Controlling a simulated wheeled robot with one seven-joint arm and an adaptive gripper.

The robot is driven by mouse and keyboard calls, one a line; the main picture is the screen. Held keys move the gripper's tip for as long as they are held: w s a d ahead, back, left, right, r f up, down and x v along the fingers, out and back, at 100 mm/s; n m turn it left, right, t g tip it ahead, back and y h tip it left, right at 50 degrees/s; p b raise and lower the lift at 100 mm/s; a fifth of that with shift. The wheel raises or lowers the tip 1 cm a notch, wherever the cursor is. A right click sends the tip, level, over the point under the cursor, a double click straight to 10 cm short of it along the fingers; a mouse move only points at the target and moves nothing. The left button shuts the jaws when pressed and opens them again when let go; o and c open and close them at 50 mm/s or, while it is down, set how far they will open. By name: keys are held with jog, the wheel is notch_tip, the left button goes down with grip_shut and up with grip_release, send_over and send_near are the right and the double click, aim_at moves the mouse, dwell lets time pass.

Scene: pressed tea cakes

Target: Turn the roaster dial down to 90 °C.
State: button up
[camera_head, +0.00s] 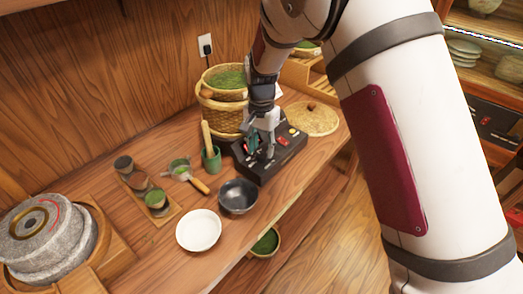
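A black control box (283,159), likely the roaster's, lies on the wooden counter below my arm. It has small lit red marks and a yellowish part at its far right corner. My gripper (261,148) points down over the left half of the box, with its fingers close to the top face. The fingers and wrist cover part of the face. I cannot make out the dial or a temperature reading. I cannot tell whether the fingers touch anything or how far apart they are.
A green cup with a pestle (211,158), a dark bowl (238,197) and a white bowl (199,231) stand left of and in front of the box. Woven baskets (222,115) stand behind it. A round woven mat (313,119) lies to its right. A stone mill (45,238) is far left.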

jog(key=shift+f, duration=1.05)
jog(key=c, duration=0.9)
jog(key=shift+n, duration=0.3)
jog(key=n+b, duration=0.1)
jog(key=n, duration=0.2)
jog(key=shift+n+b, duration=0.65)
jog(key=shift+n, duration=1.45)
